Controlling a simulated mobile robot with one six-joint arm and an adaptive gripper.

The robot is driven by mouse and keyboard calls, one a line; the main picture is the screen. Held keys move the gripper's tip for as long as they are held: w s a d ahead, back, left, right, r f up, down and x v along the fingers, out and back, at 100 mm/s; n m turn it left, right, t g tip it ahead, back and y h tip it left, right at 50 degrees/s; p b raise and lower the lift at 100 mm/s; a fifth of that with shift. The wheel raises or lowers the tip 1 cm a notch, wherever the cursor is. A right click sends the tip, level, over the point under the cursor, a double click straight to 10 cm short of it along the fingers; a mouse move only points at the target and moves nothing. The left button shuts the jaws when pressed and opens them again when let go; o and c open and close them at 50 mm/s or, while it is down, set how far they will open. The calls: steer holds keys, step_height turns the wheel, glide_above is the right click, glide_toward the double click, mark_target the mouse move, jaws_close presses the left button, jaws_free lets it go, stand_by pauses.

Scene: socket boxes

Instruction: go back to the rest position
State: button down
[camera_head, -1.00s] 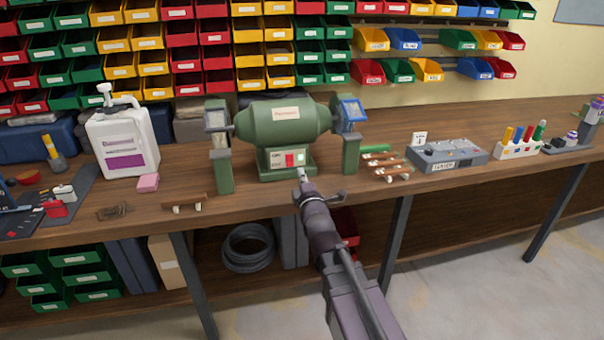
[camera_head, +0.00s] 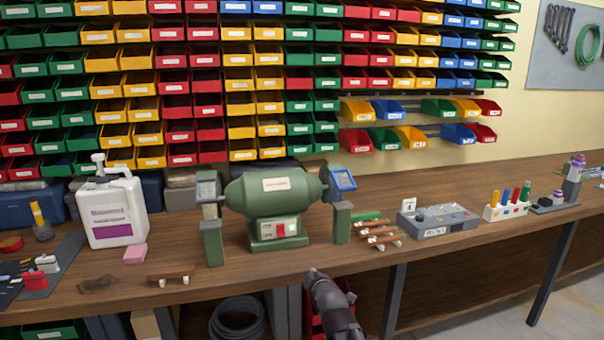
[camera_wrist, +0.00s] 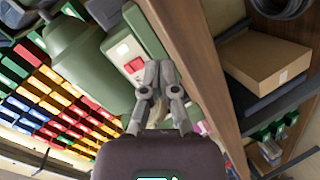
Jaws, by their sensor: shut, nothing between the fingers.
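My gripper (camera_wrist: 157,100) shows in the wrist view with its grey fingers closed together and nothing between them. In the head view, my arm reaches up from the bottom edge, its end in front of the bench's front edge, below the green bench grinder (camera_head: 275,205). The grinder's switch plate with a red and a pale green button (camera_head: 284,230) is clear of the gripper. In the wrist view the switch plate (camera_wrist: 126,54) lies just beyond the fingers. I cannot tell the exact gap. The fingers are not clear in the head view.
The wooden bench (camera_head: 230,274) holds a white jug (camera_head: 112,210), a pink block (camera_head: 135,253), a grey socket box (camera_head: 438,220) and a marker rack (camera_head: 507,208). Rows of coloured bins (camera_head: 230,85) cover the wall. In the wrist view a cardboard box (camera_wrist: 264,66) sits under the bench.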

steer(key=s+d+f+m+g+h, duration=0.2)
steer(key=s+d+f+m+g, duration=0.5)
steer(key=s, duration=0.3)
steer(key=s+d+f+m+g+h, duration=0.1)
steer(key=s+d+f+m+g, duration=0.6)
steer(key=s, duration=0.3)
step_height(320, 180, up, 21)
steer(key=m+p, duration=0.1)
steer(key=p, duration=1.8)
steer(key=shift+f+p, duration=0.15)
steer(key=shift+p, duration=0.15)
steer(key=shift+a, duration=0.1)
